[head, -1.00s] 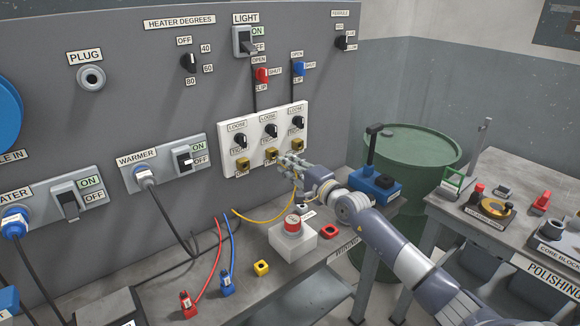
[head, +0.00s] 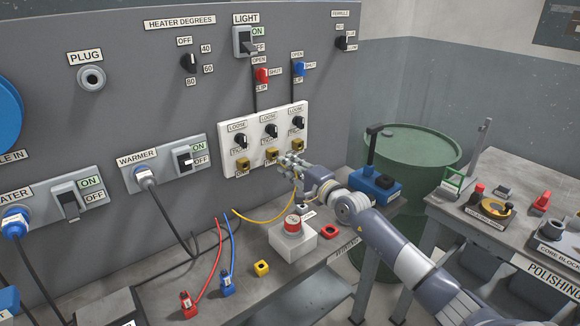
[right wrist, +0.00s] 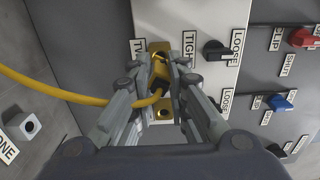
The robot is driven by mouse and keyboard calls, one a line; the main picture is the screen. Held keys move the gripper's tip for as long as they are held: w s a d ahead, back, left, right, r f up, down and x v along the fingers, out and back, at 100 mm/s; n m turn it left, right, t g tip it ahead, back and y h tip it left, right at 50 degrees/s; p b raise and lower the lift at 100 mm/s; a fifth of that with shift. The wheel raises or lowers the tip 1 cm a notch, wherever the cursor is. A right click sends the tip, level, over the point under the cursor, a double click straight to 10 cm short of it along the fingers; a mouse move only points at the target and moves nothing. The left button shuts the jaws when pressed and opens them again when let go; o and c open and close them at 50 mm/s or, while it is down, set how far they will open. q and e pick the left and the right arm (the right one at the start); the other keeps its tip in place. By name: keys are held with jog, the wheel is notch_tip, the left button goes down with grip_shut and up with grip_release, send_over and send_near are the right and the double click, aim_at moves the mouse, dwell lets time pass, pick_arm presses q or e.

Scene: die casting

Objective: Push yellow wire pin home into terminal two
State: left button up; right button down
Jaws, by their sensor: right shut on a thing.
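The white terminal board (head: 222,150) on the grey panel carries three brass terminals, each below a black LOOSE/TIGHT knob. Terminal two (head: 271,154) is the middle one. My right gripper (head: 284,160) is just in front of it, shut on the end of the yellow wire (head: 262,219). In the right wrist view the fingers (right wrist: 161,72) pinch the yellow wire pin (right wrist: 159,69), lined up with the brass block of terminal two (right wrist: 159,46). The fingers hide how deep the pin sits. The yellow wire (right wrist: 60,90) loops in from the left. My left gripper is out of view.
A red button on a white box (head: 292,238) stands on the bench below my right arm. Red (head: 188,303) and blue (head: 227,285) wire ends lie at the front left. A green drum (head: 410,165) stands to the right. A neighbouring terminal (right wrist: 165,114) is close to the fingers.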

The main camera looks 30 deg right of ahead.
jog(key=shift+w+a+b, duration=0.1)
jog(key=shift+w+b, duration=1)
jog(key=shift+w, duration=0.55)
jog(key=c, duration=1.5)
grip_release()
jog(key=shift+o, duration=0.2)
jog(key=shift+s+f, duration=0.1)
jog(key=shift+s, duration=0.5)
jog(key=s, duration=1)
jog(key=shift+s+d, duration=0.4)
jog(key=shift+d, duration=0.05)
